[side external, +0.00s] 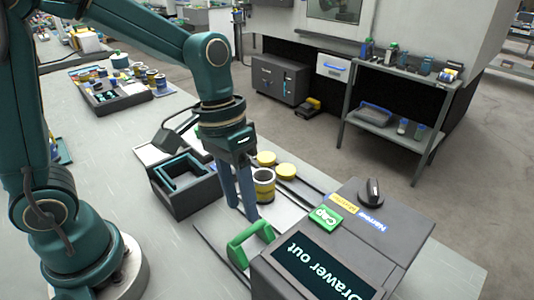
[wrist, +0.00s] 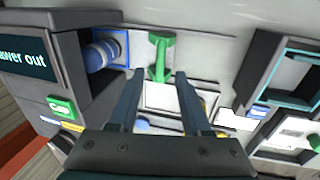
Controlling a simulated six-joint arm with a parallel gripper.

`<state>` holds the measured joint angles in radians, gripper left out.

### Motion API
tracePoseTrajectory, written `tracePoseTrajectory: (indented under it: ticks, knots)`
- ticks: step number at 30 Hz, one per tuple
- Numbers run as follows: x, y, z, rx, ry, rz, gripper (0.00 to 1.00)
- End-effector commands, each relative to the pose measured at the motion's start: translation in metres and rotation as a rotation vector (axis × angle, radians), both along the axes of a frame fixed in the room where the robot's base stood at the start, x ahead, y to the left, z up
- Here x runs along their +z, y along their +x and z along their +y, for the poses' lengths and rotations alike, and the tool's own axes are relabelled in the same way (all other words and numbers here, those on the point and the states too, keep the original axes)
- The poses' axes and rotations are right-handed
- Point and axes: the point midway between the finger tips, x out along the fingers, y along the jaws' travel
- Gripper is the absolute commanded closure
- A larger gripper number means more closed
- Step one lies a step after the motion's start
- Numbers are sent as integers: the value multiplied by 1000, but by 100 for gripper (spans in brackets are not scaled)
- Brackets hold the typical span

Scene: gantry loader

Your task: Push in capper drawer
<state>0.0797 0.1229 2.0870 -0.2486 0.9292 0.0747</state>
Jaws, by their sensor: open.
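The capper (side external: 330,255) is a dark grey box at the right front of the bench in the side view. Its screen (side external: 323,268) reads "Drawer out". The drawer's green handle (side external: 250,243) stands out to the left of the box; it also shows in the wrist view (wrist: 160,56). A blue-and-white jar (wrist: 103,55) sits in a blue frame between box and handle. My gripper (side external: 241,211) is open and empty, fingers pointing down close to the handle. In the wrist view the handle lies just beyond and between the fingertips (wrist: 155,88). I cannot tell whether they touch.
A yellow-labelled jar (side external: 263,186) stands just behind my fingers, with yellow lids (side external: 286,171) near it. A dark open box (side external: 185,185) is to the left. The capper's top carries a green Cap button (side external: 325,217) and a black knob (side external: 372,192). The bench front is clear.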

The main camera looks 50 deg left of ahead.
Motion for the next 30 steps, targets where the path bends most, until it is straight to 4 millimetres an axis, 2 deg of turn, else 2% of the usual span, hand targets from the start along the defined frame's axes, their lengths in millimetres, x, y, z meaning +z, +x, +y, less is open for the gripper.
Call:
tracePoseTrajectory:
  ticks: [12, 22, 23, 24, 26, 30]
  knots:
    - [-44, -1, -8, 1, 2, 6, 52]
    - [-48, 0, -9, 1, 3, 2, 52]
    - [-48, 0, -9, 1, 3, 2, 59]
    - [-48, 0, -9, 1, 3, 2, 75]
    - [-48, 0, -9, 1, 3, 2, 98]
    - [-48, 0, -9, 1, 3, 2, 100]
